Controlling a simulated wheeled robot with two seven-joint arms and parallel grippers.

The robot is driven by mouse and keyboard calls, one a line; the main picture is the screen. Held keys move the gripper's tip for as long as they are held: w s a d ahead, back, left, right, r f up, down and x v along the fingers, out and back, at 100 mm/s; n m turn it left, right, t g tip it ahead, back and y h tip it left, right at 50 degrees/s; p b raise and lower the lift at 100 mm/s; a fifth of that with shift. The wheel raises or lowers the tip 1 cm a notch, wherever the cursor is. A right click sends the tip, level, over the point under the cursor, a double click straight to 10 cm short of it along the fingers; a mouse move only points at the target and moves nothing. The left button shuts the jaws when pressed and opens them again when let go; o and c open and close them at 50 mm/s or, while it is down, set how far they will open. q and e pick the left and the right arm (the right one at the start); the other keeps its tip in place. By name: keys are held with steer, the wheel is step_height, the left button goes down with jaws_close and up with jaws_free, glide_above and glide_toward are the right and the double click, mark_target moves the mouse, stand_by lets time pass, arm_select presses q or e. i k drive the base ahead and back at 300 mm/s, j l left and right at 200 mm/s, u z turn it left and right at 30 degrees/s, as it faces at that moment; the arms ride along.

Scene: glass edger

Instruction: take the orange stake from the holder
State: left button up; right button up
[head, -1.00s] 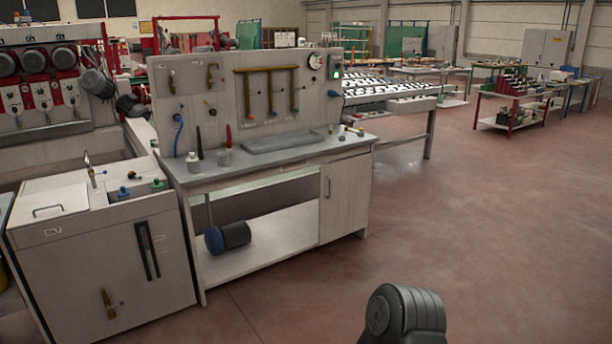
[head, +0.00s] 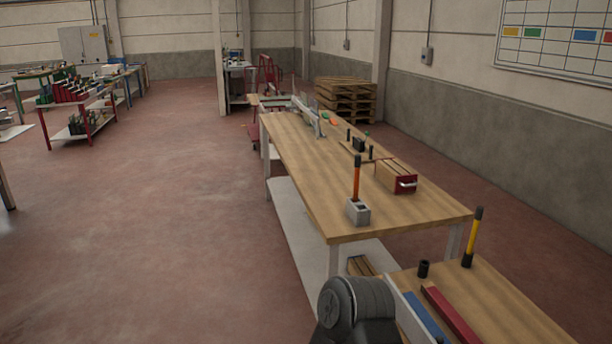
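The orange stake (head: 357,179) stands upright in a small grey block-shaped holder (head: 358,213). The holder sits near the front left corner of a long wooden workbench (head: 300,165). A dark rounded link of my own arm shows at the bottom edge of the head view. Neither of my grippers shows, and nothing touches the stake.
A wooden box with a red front (head: 397,177) stands right of the stake. Pallets (head: 346,100) are stacked behind. The floor (head: 180,220) on the left is clear.

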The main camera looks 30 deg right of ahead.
mark_target(358, 158)
steer(key=i+l+z, duration=0.35)
steer(key=i, duration=0.65)
steer(key=i+l+z, duration=0.1)
steer(key=i+z, duration=0.3)
steer(key=i, duration=0.65)
steer(key=i+l, duration=0.15)
steer(key=i+u, duration=0.05)
steer(key=i, duration=0.05)
